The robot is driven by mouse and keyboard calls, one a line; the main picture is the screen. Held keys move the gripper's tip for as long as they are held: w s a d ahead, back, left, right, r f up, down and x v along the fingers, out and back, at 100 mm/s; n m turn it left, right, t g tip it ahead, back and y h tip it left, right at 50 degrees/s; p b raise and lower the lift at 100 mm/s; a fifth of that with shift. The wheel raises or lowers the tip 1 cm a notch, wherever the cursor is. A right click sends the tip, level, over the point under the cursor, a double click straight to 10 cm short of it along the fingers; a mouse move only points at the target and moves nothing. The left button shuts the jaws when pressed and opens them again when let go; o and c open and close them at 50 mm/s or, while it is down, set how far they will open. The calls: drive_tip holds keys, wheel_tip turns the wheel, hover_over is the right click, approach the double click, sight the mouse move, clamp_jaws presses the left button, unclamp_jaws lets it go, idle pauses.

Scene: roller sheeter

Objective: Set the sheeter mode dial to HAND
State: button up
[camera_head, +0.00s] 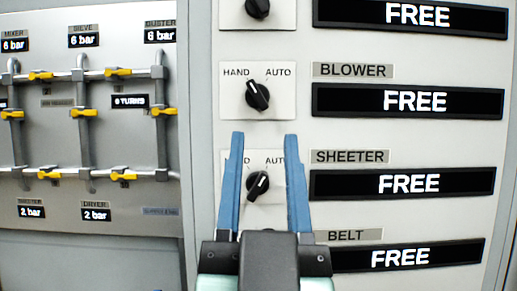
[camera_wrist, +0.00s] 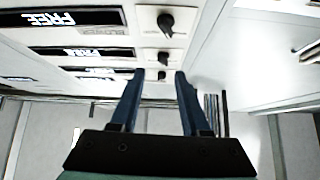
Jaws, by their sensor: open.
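The sheeter mode dial (camera_head: 258,186) is a black knob on a white plate, left of the SHEETER label (camera_head: 349,157). Its white mark leans up and right, toward AUTO. The HAND marking is partly hidden behind my left finger. My gripper (camera_head: 264,137) is open and empty, its blue fingers appearing on either side of the dial in the head view, with the tips above it. In the wrist view, my gripper (camera_wrist: 159,73) points at a row of black knobs; I cannot tell which is the sheeter dial or whether the fingers touch the panel.
The blower dial (camera_head: 257,95) sits above, its mark toward HAND. Another dial (camera_head: 257,8) is at the top edge. The sheeter display (camera_head: 402,183) reads FREE, as do the others. Pipes with yellow valves (camera_head: 84,112) are on the left panel.

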drive_tip(key=w+d+r+m+g+p, duration=0.1)
drive_tip(key=w+m+g+p, duration=0.15)
drive_tip(key=w+p, duration=0.9)
drive_tip(key=m+g+y+p, duration=0.15)
drive_tip(key=g+p, duration=0.45)
drive_tip(key=p, duration=3)
approach(261, 183)
drive_tip(key=shift+m+h, duration=0.25)
drive_tip(key=shift+m, duration=0.15)
drive_tip(key=w, duration=0.8)
drive_tip(key=shift+w+a+f, duration=0.2)
drive_tip(key=shift+w, duration=0.2)
clamp_jaws()
